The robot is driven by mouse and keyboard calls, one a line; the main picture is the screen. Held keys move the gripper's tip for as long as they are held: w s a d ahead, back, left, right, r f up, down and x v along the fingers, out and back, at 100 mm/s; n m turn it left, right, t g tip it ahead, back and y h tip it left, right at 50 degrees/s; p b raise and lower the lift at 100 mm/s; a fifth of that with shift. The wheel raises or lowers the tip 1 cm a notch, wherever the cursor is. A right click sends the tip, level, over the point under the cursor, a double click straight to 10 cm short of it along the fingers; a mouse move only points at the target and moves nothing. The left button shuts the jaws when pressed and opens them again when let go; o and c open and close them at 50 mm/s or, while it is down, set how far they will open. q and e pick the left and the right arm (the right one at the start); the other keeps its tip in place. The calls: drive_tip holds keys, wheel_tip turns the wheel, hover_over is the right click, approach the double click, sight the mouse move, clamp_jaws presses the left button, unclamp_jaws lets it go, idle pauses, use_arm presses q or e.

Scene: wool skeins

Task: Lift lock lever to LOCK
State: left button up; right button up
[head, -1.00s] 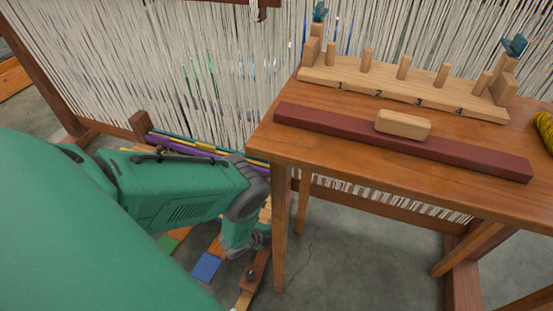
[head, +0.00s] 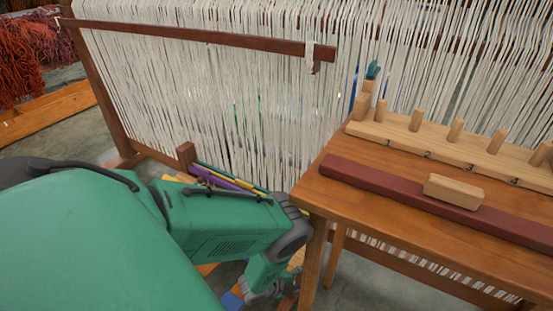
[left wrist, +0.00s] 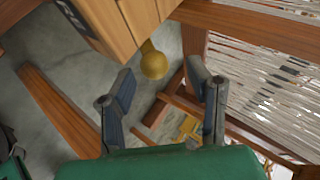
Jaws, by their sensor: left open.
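In the left wrist view, a round brass-yellow knob (left wrist: 153,64) shows beside the lower edge of a light wooden part, on what seems to be a short stem. I cannot tell for sure whether it is the lock lever's end. My left gripper (left wrist: 160,72) is open, its two dark fingers on either side of the knob in the picture; contact is not visible. In the head view, my left gripper (head: 270,287) is low beside the table's near left leg, mostly hidden by its own arm. The knob is not visible there. My right gripper is in neither view.
The wooden table (head: 345,215) stands close to my left arm, carrying a peg rack (head: 440,145), a dark red bar (head: 375,183) and a light block (head: 453,190). The loom's white warp threads (head: 220,100) rise behind. Wooden beams (left wrist: 58,105) surround the gripper.

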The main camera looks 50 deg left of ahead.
use_arm(q)
drive_tip(key=s+a, duration=0.2)
drive_tip(key=s, duration=1)
drive_tip(key=shift+a, duration=0.15)
